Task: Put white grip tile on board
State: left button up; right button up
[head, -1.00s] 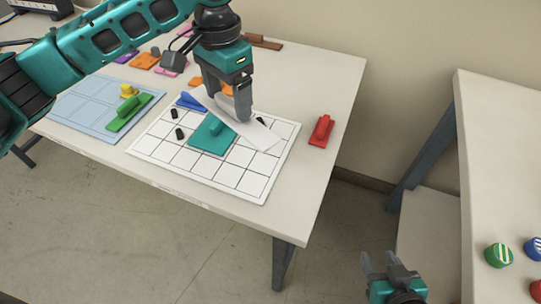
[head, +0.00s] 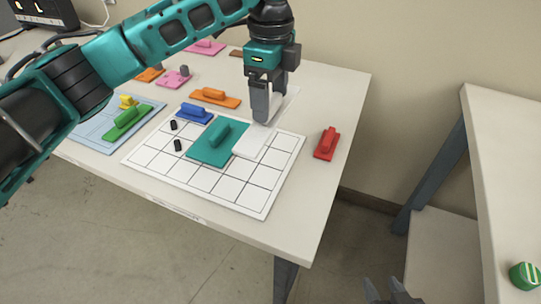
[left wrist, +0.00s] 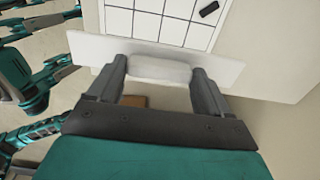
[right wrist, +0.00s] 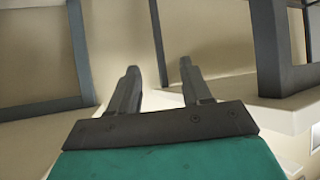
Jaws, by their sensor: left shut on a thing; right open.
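My left gripper (head: 264,108) is shut on the grip of the white grip tile (head: 256,140). In the left wrist view the tile's pale handle (left wrist: 160,69) sits between the two fingers, with the long flat plate (left wrist: 90,48) beyond them. In the head view the tile is over the right back part of the white gridded board (head: 240,196), beside the teal tile; I cannot tell whether it touches the board. The board also shows in the left wrist view (left wrist: 160,22). My right gripper (right wrist: 160,82) is open and empty, away from the table.
A blue board (head: 90,130) holds green and yellow tiles. Another table (head: 500,170) stands at right.

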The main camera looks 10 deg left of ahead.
pick_arm(q)
notch_tip(320, 180, down, 14)
jog(key=shift+b, duration=1)
jog(key=shift+f, duration=0.1)
pick_arm(e)
jog(key=shift+w+a+f, duration=0.3)
jog(key=shift+a+f, duration=0.15)
pick_arm(q)
jog(key=shift+f, duration=0.15)
pick_arm(e)
jog(key=shift+r, duration=0.2)
pick_arm(q)
jog(key=o, duration=1.3)
pick_arm(e)
jog(key=shift+f, duration=0.1)
jog(key=shift+f, duration=0.1)
pick_arm(q)
notch_tip(320, 180, up, 12)
jog(key=shift+r+p, duration=0.15)
jog(key=shift+p, duration=0.85)
pick_arm(e)
jog(key=shift+s+d+r, duration=0.2)
jog(key=shift+d+r, duration=0.15)
jog(key=shift+r, duration=0.1)
